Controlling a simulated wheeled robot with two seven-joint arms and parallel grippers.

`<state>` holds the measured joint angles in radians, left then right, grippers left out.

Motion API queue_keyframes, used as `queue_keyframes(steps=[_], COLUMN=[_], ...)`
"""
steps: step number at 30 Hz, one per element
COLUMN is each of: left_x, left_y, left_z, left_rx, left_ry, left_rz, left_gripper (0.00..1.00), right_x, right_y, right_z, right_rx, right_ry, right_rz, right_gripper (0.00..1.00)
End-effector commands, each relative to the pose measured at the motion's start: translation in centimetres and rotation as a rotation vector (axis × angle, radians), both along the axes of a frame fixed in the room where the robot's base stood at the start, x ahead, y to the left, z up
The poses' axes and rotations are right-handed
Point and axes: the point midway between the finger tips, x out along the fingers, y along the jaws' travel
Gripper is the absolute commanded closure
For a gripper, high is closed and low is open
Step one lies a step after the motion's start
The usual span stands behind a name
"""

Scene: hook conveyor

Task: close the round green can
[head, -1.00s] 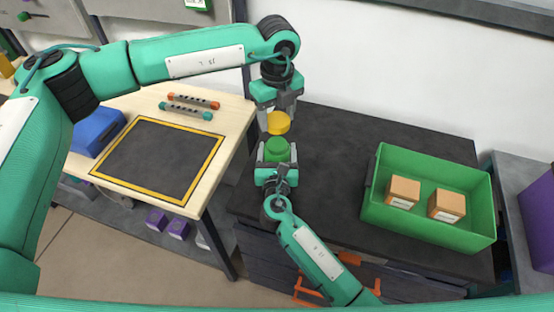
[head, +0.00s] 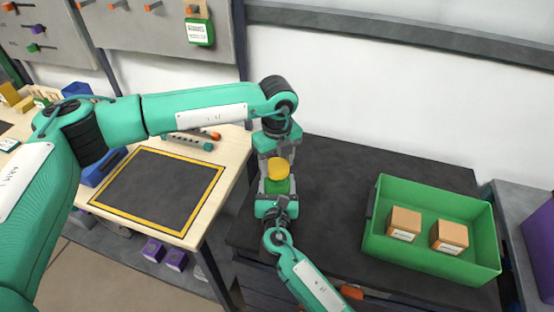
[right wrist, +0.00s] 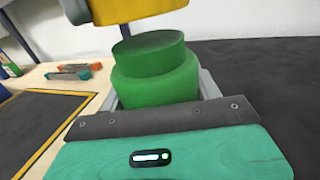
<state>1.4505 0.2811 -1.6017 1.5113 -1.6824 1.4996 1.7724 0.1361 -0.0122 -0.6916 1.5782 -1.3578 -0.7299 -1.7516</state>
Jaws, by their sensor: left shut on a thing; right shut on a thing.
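The round green can (head: 277,186) is upright in my right gripper (head: 277,194), above the dark counter. In the right wrist view the can (right wrist: 155,75) shows its narrower green neck on top. My left gripper (head: 278,160) comes from above and is shut on a yellow lid (head: 279,171). In the head view the lid overlaps the top of the can. In the right wrist view the lid (right wrist: 135,9) is above the neck and a little to the left, with a gap between them. The left fingertips are partly hidden.
A green bin (head: 432,263) with two tan boxes (head: 404,224) stands at the right of the dark counter (head: 334,170). At left, a wooden table has a yellow-framed dark mat (head: 155,188). The counter between can and bin is clear.

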Motion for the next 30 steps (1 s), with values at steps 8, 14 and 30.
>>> queue_keyframes(steps=[8, 14, 30], left_x=[0.0, -0.1, 0.0], left_y=[0.0, 0.0, 0.0], left_z=[-0.1, -1.2, -1.8], left_rx=[0.000, 0.001, 0.000], left_ry=[0.000, 0.002, 0.000], left_rz=[0.000, 0.000, 0.000], left_gripper=[0.66, 0.66, 0.66], right_x=[0.0, 0.0, 0.0], right_y=[0.0, 0.0, 0.0], right_z=[0.0, 0.0, 0.0], right_rx=[0.000, 0.000, 0.000], right_ry=[0.001, 0.001, 0.001], right_rz=[0.000, 0.000, 0.000], right_gripper=[0.77, 0.77, 0.77])
